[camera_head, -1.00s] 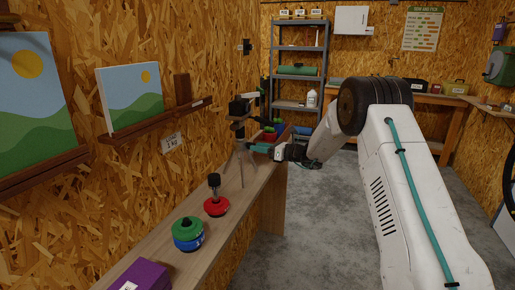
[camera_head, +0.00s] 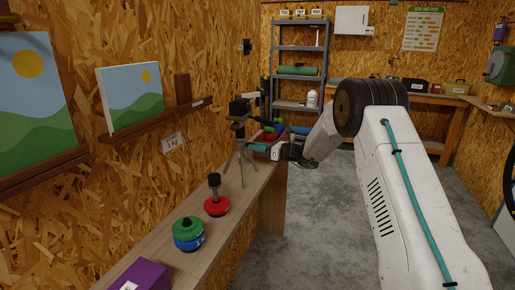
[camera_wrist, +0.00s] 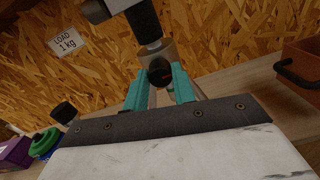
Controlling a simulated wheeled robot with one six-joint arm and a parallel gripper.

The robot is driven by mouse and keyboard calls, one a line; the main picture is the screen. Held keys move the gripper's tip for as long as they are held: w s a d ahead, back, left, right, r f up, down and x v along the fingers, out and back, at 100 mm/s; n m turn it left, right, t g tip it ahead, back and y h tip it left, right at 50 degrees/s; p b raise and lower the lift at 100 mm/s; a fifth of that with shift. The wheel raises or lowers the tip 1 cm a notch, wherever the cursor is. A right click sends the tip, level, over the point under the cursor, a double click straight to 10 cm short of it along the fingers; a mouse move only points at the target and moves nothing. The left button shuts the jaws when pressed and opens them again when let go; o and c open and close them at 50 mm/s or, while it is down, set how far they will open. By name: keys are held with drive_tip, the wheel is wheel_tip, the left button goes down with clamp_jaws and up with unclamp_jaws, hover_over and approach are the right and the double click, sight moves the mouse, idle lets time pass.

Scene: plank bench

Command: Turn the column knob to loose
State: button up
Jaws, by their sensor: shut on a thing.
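A small tripod (camera_head: 240,158) with a dark device (camera_head: 240,107) on top stands on the narrow plank bench. In the wrist view its column knob (camera_wrist: 160,72) is a round black knob with a small red mark on its face. My gripper (camera_wrist: 159,86) has its teal fingers on either side of the knob and is shut on it. In the head view my gripper (camera_head: 258,148) reaches the tripod's column from the right. The knob itself is too small to make out there. The fingertips partly hide the knob's sides.
On the bench (camera_head: 140,259) nearer me are a red round base with a black post (camera_head: 217,206), a green-and-blue round item (camera_head: 188,234) and a purple box (camera_head: 140,275). A brown bin (camera_wrist: 300,70) stands right in the wrist view. Open floor lies right of the bench.

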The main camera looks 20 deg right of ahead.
drive_tip(key=shift+d+f+n+g+y, duration=0.1)
drive_tip(key=shift+n+g+y, duration=0.05)
drive_tip(key=shift+n, duration=5.8)
drive_tip(key=shift+a+f+n+g+y, duration=0.1)
drive_tip(key=shift+n+g, duration=0.1)
drive_tip(key=shift+n, duration=5.8)
drive_tip(key=shift+d+f+n+g+y, duration=0.1)
drive_tip(key=shift+n+g+y, duration=0.05)
drive_tip(key=shift+n, duration=5.8)
drive_tip(key=o, duration=1)
drive_tip(key=shift+r, duration=0.1)
